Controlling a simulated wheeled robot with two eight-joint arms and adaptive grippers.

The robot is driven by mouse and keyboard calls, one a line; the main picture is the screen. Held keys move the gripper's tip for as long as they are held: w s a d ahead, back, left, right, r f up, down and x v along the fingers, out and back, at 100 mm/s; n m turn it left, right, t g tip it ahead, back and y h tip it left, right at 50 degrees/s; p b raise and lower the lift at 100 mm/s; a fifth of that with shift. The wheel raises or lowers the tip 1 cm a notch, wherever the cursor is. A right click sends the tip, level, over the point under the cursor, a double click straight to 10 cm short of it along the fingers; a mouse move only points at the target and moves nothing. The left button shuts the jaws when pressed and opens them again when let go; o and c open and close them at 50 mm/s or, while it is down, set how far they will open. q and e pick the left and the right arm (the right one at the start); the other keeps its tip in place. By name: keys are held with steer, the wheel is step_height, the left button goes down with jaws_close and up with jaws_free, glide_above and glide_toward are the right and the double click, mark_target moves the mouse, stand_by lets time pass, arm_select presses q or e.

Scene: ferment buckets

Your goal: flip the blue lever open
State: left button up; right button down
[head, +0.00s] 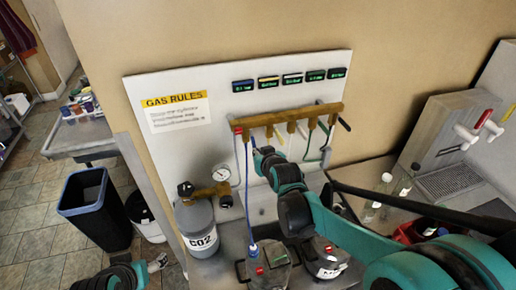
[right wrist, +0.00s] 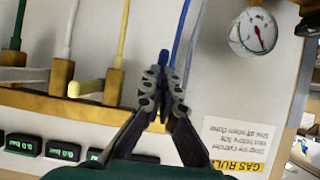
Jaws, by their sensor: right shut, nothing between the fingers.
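A brass manifold bar (head: 290,116) with several valves and hanging hoses is mounted on the white wall panel. In the right wrist view, a short blue piece that looks like the blue lever (right wrist: 164,58) shows just beyond my right gripper's fingertips (right wrist: 163,82). The fingers partly hide it, and I cannot tell whether they touch it. A blue hose (right wrist: 181,32) runs just beside it, and the hose also hangs from the bar's left end in the head view (head: 247,190). My right gripper (head: 260,153) is shut and empty below that end. My left gripper (head: 157,263) is low at the left.
A CO2 cylinder (head: 197,226) with a gauge (head: 221,173) stands left of the hose. A tap unit (head: 450,135) is at the right.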

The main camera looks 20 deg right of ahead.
steer(key=f+t+b, duration=0.1)
steer(key=b, duration=0.1)
steer(key=w+f+t+b, duration=0.1)
steer(key=b, duration=0.1)
steer(key=f+t+b, duration=0.1)
steer(key=b, duration=0.1)
steer(key=shift+w+f, duration=0.3)
steer(key=shift+w+f+b, duration=0.3)
steer(key=shift+w+b, duration=0.15)
steer(key=shift+b, duration=0.2)
arm_select(q)
step_height(320, 180, down, 8)
steer(key=shift+f, duration=0.25)
arm_select(e)
steer(key=shift+r, duration=0.1)
